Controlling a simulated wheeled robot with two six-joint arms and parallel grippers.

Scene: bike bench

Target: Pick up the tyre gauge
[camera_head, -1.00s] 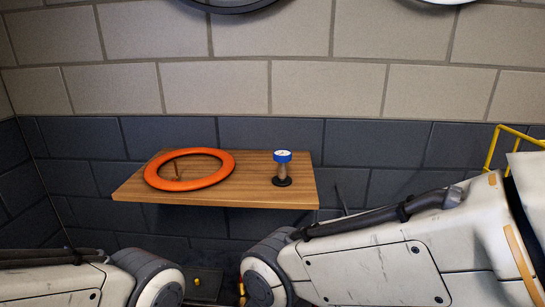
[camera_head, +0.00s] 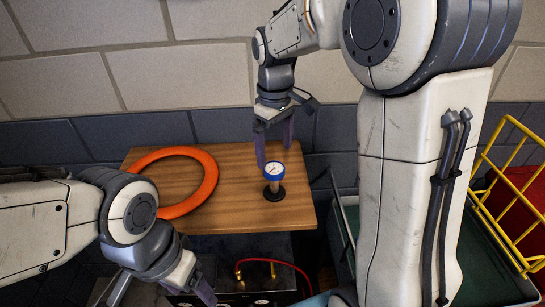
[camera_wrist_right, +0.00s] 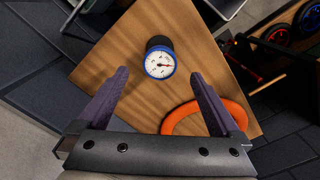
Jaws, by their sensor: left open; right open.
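The tyre gauge (camera_head: 274,178) stands upright on the wooden shelf (camera_head: 235,212), with a blue-rimmed white dial on a tan stem and a dark round base. In the right wrist view the gauge (camera_wrist_right: 160,63) lies ahead of my open right gripper (camera_wrist_right: 160,80), roughly between the lines of its fingers. In the head view my right gripper (camera_head: 274,150) is open above the back of the shelf, behind the gauge; I cannot tell any contact. My left gripper (camera_head: 160,290) is open and empty at the lower left, below and in front of the shelf.
An orange ring (camera_head: 207,185) lies on the shelf left of the gauge. A yellow wire rack (camera_head: 500,205) stands at the right, with a red item behind it. A dark case with a red hose (camera_head: 285,263) sits below the shelf. A brick wall (camera_head: 150,70) closes the back.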

